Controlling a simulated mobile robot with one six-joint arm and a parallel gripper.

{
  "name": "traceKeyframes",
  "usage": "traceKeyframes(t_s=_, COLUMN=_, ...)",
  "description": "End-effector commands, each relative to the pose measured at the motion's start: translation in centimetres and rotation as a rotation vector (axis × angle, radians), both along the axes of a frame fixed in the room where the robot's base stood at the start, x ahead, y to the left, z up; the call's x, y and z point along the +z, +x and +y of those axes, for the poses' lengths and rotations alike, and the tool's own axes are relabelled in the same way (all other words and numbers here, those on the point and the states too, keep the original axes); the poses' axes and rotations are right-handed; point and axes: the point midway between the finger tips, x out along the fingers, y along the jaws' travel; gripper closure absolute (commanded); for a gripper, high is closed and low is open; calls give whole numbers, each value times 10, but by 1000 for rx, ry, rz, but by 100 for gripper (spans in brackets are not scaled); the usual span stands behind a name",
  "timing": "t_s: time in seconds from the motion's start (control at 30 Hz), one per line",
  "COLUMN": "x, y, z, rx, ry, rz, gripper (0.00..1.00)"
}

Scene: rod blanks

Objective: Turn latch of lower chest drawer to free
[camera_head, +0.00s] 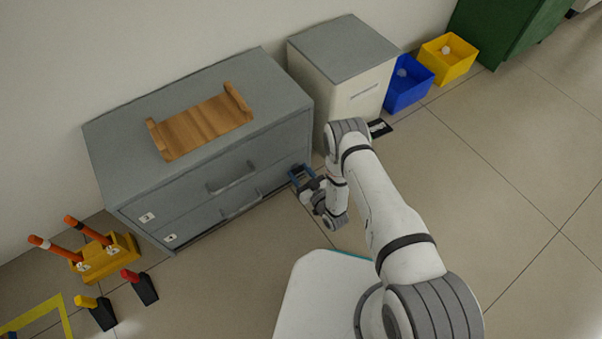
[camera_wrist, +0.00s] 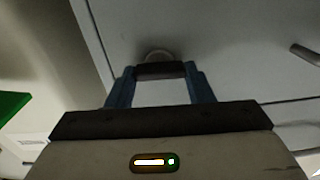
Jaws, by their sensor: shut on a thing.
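The grey chest (camera_head: 95,140) stands against the wall with two drawers, one above the other. The lower drawer (camera_head: 200,219) has a bar handle (camera_head: 241,205) and looks closed. My gripper (camera_head: 301,174) is at the right end of the chest front, low down. In the wrist view, my gripper (camera_wrist: 160,72) has its blue fingers closed on the two ends of a dark latch bar (camera_wrist: 160,70). A pale round base (camera_wrist: 158,55) shows behind the bar on the grey front. In the head view the gripper hides the latch, and its turn angle is unclear.
A wooden tray (camera_head: 205,122) lies on the chest. A white cabinet (camera_head: 357,96), blue bin (camera_head: 409,88) and yellow bin (camera_head: 448,60) stand to the right. Floor at right is clear.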

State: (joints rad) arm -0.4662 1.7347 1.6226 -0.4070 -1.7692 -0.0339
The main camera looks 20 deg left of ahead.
Motion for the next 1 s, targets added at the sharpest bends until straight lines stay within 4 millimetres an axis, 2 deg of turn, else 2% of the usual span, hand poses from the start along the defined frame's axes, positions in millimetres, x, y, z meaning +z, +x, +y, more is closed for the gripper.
traceKeyframes(t_s=0.27, x=0, y=2, z=-1, rx=-2, ry=119, rz=139, gripper=76)
traceKeyframes(t_s=1.0, x=-2, y=3, z=-2, rx=0, ry=574, rz=671, gripper=76)
